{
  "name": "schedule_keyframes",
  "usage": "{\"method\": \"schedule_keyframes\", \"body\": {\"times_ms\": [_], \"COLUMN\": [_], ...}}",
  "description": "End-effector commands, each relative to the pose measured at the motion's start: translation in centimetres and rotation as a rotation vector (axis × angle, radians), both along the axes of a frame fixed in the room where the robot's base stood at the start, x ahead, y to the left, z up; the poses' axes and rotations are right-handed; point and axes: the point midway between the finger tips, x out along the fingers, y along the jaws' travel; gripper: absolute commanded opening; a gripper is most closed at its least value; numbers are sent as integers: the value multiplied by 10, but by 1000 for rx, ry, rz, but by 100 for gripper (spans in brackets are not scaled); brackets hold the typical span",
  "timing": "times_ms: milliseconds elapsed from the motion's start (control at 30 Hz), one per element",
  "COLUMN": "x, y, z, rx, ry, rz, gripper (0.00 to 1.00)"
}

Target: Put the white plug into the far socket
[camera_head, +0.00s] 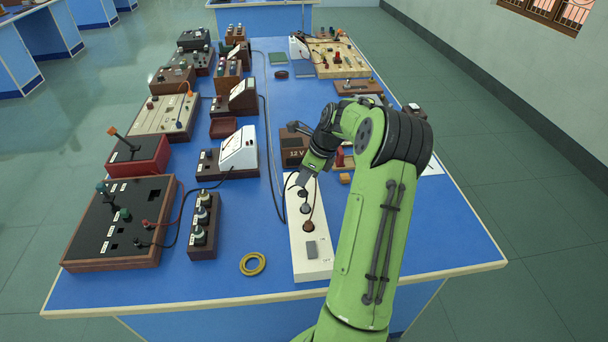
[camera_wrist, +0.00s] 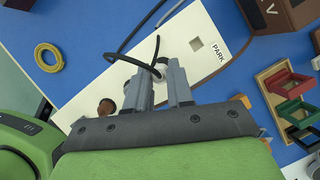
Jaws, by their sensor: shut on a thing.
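The white plug (camera_wrist: 158,72) is between my gripper's two grey fingers in the wrist view, with a black cable looping up from it. My gripper (camera_wrist: 157,82) is shut on it, over the white socket board (camera_wrist: 218,20). In the head view my gripper (camera_head: 303,179) is at the far end of that board (camera_head: 318,268), and the plug cannot be made out there. A brown plug (camera_wrist: 106,106) sits on the board beside my fingers. My gripper hides part of the board. I cannot tell whether the white plug touches it.
A yellow ring (camera_head: 252,264) lies left of the board. A block with several terminals (camera_head: 203,226) and a white-faced meter (camera_head: 238,150) stand further left. A brown 12 V box (camera_head: 294,146) stands just beyond the board. The blue table's front right area is clear.

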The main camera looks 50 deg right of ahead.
Motion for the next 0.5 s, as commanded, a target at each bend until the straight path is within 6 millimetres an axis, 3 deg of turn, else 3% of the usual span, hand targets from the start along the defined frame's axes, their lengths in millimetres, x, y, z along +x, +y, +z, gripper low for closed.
{"method": "schedule_keyframes", "body": {"times_ms": [500], "x": [0], "y": [0], "z": [-34], "rx": [2], "ry": [1], "rz": [1], "gripper": [0]}}
